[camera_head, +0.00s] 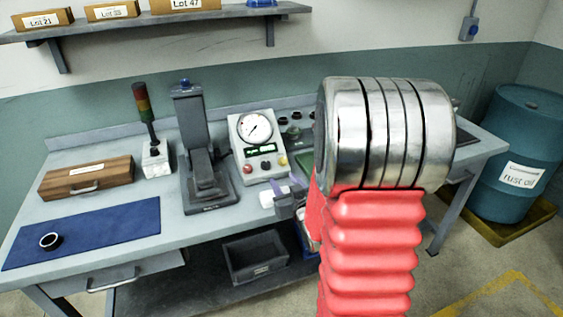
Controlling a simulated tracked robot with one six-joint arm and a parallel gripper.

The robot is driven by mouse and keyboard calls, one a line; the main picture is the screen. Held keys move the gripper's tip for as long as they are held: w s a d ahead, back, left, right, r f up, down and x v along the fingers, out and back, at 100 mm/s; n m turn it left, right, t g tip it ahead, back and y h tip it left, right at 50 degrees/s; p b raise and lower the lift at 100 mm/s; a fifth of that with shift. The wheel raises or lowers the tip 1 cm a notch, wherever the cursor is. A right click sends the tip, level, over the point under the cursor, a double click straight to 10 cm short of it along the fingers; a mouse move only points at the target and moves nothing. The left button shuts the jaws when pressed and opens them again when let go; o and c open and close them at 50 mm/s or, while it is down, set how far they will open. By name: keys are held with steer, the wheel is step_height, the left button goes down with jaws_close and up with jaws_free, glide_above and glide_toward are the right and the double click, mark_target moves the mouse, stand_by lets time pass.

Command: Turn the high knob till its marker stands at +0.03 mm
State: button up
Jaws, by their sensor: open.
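The grey gauge unit (258,148) stands on the bench with a round white dial (255,127) and a small lit green display (261,150). Low on its front are a red knob (249,167), a dark knob (265,164) and a yellow knob (283,160). The knobs' labels and markers are too small to read, so I cannot tell which is the high knob. My gripper (291,196) shows partly beside my red arm sleeve, below and right of the gauge unit, apart from the knobs. It looks open; much of it is hidden.
A dark press-like stand (192,150) and a signal lamp (148,135) are left of the gauge unit. A wooden box (86,181) and blue mat (95,232) with a dark ring (50,241) lie farther left. My arm hides the bench's right part.

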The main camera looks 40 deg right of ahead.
steer(key=shift+m+t, duration=0.4)
steer(key=shift+t, duration=0.4)
steer(key=s+d+f, duration=0.2)
steer(key=d, duration=0.1)
steer(key=shift+f, duration=0.2)
steer(key=shift+s+d+f+t+h, duration=0.15)
steer(key=shift+s+d+t+h, duration=0.15)
steer(key=shift+s+d+t, duration=0.25)
steer(key=shift+a, duration=0.1)
